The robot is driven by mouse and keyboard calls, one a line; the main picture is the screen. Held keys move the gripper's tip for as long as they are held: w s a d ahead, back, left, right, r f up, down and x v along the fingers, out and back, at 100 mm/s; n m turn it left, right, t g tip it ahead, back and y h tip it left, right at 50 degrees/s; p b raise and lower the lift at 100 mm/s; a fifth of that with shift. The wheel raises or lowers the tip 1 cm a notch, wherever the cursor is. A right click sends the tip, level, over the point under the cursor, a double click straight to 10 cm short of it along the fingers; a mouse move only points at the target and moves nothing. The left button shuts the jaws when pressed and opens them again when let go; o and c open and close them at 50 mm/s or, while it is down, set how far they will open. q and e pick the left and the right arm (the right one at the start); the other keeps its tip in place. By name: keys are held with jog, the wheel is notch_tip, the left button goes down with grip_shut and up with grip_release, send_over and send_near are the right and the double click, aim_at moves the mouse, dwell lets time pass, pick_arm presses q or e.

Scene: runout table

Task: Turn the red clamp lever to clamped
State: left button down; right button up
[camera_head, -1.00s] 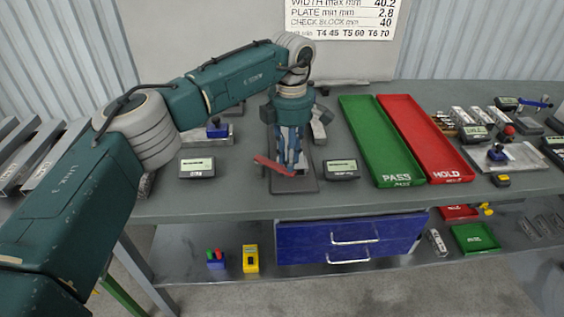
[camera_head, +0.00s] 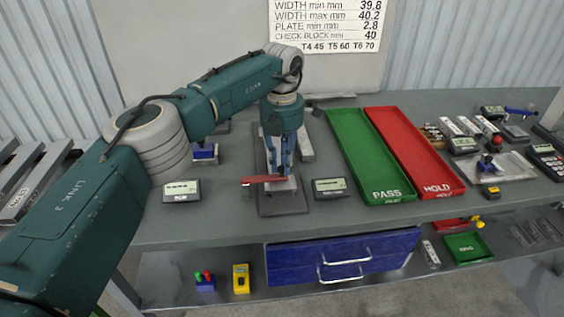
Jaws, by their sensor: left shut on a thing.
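The red clamp lever (camera_head: 260,180) lies nearly level across the near part of a grey clamp fixture (camera_head: 283,205) at the table's front edge. Its free end points left, past the fixture's side. My left gripper (camera_head: 279,174) reaches down from above, its fingers shut at the lever's right part. The fingers hide part of the lever and of the fixture behind. My right gripper is not in view.
Small display boxes stand left (camera_head: 181,191) and right (camera_head: 330,188) of the fixture. A green PASS tray (camera_head: 385,190) and red HOLD tray (camera_head: 440,187) lie to the right. A blue drawer (camera_head: 343,258) is below the tabletop.

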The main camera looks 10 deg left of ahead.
pick_arm(q)
jog(key=shift+w, duration=0.1)
dwell(0.3)
jog(key=c, duration=1.6)
grip_release()
jog(key=shift+o, duration=0.2)
notch_tip(320, 180, up, 12)
